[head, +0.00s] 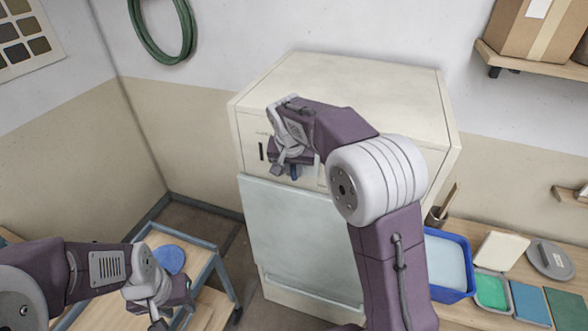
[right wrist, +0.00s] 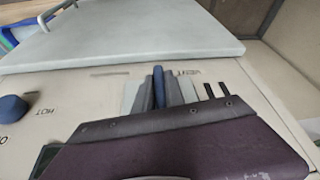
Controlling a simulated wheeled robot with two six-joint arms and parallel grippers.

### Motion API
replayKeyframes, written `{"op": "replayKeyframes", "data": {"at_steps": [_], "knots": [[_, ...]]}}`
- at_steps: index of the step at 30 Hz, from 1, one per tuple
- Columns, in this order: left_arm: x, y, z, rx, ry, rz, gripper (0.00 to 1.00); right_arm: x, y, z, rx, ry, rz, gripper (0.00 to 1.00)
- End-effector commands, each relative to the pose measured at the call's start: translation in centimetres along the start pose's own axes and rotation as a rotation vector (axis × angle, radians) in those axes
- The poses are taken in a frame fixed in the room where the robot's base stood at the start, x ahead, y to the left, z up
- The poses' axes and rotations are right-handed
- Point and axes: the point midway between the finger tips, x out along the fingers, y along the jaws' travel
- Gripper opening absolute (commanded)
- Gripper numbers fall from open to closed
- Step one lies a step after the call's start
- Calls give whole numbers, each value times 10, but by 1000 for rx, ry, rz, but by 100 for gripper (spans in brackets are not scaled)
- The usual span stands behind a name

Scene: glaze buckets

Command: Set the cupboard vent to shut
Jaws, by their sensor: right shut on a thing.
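The cream cupboard (head: 340,80) stands against the wall, with a pale grey-blue door (head: 300,235) on its front. My right gripper (head: 290,170) is at the front panel above the door. In the right wrist view its fingers are shut on the blue vent lever (right wrist: 158,88), which also shows below the gripper in the head view (head: 294,173). A partly covered vent label (right wrist: 187,72) and a slot lie beside the fingers. The lever's exact setting is hidden. My left gripper (head: 158,308) is low at the left, away from the cupboard; its jaw opening is unclear.
A blue knob (right wrist: 12,108) with a "HOT" marking sits on the same panel. A cart (head: 205,245) with a blue disc (head: 168,260) stands at lower left. A bench at right holds a blue tray (head: 431,294) and glaze containers. A box (head: 530,28) sits on a shelf.

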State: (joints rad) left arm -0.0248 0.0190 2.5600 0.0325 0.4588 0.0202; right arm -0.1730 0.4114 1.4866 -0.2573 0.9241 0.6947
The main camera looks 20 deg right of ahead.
Motion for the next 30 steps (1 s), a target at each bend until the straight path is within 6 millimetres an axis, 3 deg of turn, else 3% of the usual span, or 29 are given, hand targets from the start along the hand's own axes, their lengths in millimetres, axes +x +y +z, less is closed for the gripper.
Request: {"op": "replayKeyframes", "data": {"at_steps": [23,30], "knots": [[-2,0,0,0,0,0,36,-3,-2,-3,-2,8,-2,0],[-31,1,-3,0,0,0,36,-4,-44,-13,-6,8,-3,0]]}}
